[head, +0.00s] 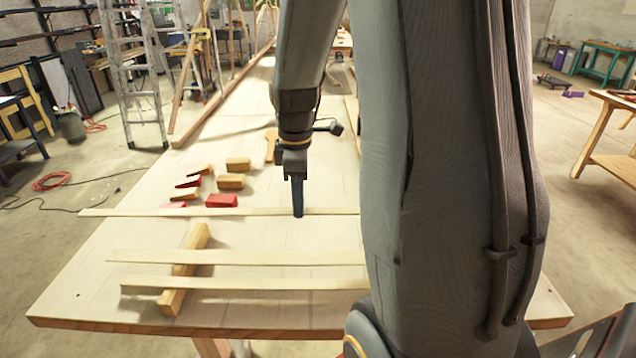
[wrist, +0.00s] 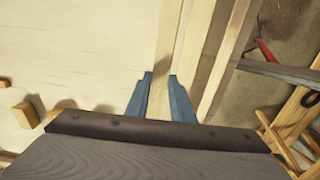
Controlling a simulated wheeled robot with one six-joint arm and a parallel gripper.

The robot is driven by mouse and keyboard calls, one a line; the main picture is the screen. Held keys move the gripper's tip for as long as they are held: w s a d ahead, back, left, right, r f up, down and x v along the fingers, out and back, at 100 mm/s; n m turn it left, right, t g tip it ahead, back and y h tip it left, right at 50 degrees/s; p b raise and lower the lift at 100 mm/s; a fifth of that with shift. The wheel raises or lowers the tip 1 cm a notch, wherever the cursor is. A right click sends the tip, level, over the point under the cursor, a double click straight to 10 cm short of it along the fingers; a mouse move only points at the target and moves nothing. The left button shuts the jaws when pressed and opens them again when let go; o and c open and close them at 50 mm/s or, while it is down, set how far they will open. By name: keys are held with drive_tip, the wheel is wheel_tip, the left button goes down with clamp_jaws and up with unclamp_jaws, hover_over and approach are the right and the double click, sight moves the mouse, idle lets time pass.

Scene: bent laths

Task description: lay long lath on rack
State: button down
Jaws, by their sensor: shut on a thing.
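My gripper (head: 298,208) has blue fingers and is shut on a long pale lath (head: 150,212), the farthest of three laths lying crosswise. In the wrist view the lath (wrist: 172,45) runs up from between the fingers (wrist: 160,95). I cannot tell whether it touches the table. A wooden bar of the rack (head: 198,240) stands nearer to me, with two laths across it: a farther lath (head: 240,257) and a nearer lath (head: 230,283). The held lath lies beyond this bar. My arm hides the right ends of all three laths and anything of the rack there.
Red blocks (head: 221,201) and wooden blocks (head: 231,182) lie on the table (head: 110,240), left of my gripper and beyond the held lath. A stepladder (head: 130,75) stands on the floor at the back left. The table's near left corner is clear.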

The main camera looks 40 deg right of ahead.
drive_tip(key=shift+w+d, duration=0.2)
drive_tip(key=shift+w, duration=0.15)
drive_tip(key=shift+w+f, duration=0.1)
drive_tip(key=shift+w, duration=0.05)
drive_tip(key=shift+d+f+b, duration=0.15)
drive_tip(key=shift+f+b, duration=0.65)
drive_tip(key=shift+b, duration=0.1)
drive_tip(key=shift+f+b, duration=2.25)
drive_tip(key=shift+f, duration=0.95)
drive_tip(key=shift+r+p, duration=2.35)
drive_tip(key=shift+r, duration=0.15)
drive_tip(key=shift+f, duration=0.2)
drive_tip(key=shift+f+b, duration=1.1)
drive_tip(key=shift+f, duration=1.3)
